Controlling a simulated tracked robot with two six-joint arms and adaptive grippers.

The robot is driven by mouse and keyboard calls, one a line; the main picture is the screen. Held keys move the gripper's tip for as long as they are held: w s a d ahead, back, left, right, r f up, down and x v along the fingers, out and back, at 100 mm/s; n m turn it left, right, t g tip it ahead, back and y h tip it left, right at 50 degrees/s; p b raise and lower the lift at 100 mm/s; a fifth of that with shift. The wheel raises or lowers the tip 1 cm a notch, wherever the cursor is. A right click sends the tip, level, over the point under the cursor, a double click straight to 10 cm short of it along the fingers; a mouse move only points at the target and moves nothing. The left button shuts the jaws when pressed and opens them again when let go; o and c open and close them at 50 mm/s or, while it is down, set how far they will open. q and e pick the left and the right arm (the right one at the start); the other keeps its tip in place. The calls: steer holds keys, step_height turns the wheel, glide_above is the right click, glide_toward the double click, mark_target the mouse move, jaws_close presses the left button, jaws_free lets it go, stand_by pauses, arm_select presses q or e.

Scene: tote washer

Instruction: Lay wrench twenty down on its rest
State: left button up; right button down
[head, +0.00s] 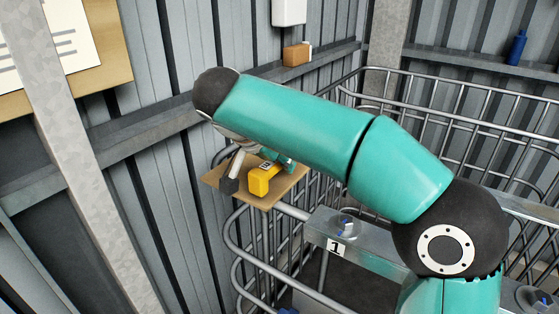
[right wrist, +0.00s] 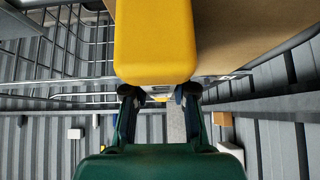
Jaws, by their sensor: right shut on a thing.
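Wrench twenty shows as a yellow block-like body (head: 263,180) with a dark label, over the wooden board that looks like its rest (head: 285,193). My right gripper (head: 254,174) is shut on it, with one dark fingertip visible to its left. In the right wrist view the yellow body (right wrist: 155,45) fills the top middle, and the gripper fingers (right wrist: 160,97) reach up on either side just below it. The board (right wrist: 235,35) shows beside it. I cannot tell whether the wrench touches the board. My left gripper is not in view.
A wire cage of metal rails (head: 245,262) stands right beside the board, with a metal plate marked 1 (head: 337,246). A corrugated wall (head: 170,65) is close behind. An orange-brown box (head: 296,54) and a blue bottle (head: 517,46) stand on wall ledges.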

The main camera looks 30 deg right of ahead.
steer(key=shift+f, duration=0.1)
steer(key=shift+f+b, duration=0.2)
steer(key=shift+b, duration=0.2)
steer(key=shift+d, duration=0.1)
steer(key=c, duration=0.8)
jaws_free()
steer(key=shift+c, duration=0.2)
steer(key=o, duration=0.6)
steer(key=shift+c, duration=0.2)
steer(key=shift+r, duration=0.15)
